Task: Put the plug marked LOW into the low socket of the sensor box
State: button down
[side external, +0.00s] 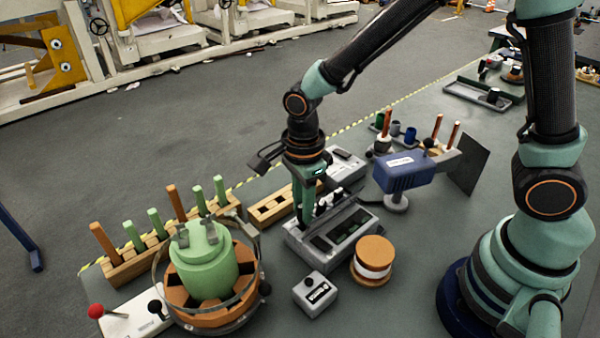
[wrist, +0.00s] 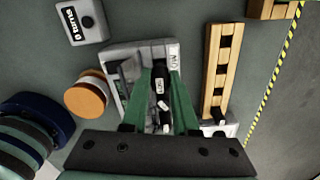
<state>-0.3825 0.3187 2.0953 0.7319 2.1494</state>
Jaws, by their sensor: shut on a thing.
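My gripper (side external: 306,217) reaches down to the grey sensor box (side external: 338,247) in the side view. In the wrist view its two green fingers (wrist: 162,80) are closed around a black plug (wrist: 160,92) with a small white label, too small to read. The sensor box (wrist: 113,55) lies below the plug, with a dark recess and a small white marking (wrist: 174,52) on its rim. The fingers and plug hide part of the box. I cannot tell whether the plug's tip is inside a socket or just above it.
A copper-coloured spool (side external: 374,252) and a small grey counter box (side external: 315,294) stand close in front of the box. A slotted wooden block (side external: 268,208) lies behind. A green cylinder in an orange-brown base (side external: 203,262) stands at left, a blue device (side external: 404,172) at right.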

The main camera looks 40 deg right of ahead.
jog(key=shift+f, duration=0.25)
jog(key=shift+f, duration=0.35)
jog(key=shift+f, duration=0.25)
jog(key=c, duration=0.6)
grip_release()
jog(key=shift+s, duration=0.1)
jog(key=shift+c, duration=0.9)
jog(key=shift+o, duration=1)
jog(key=shift+s, duration=0.1)
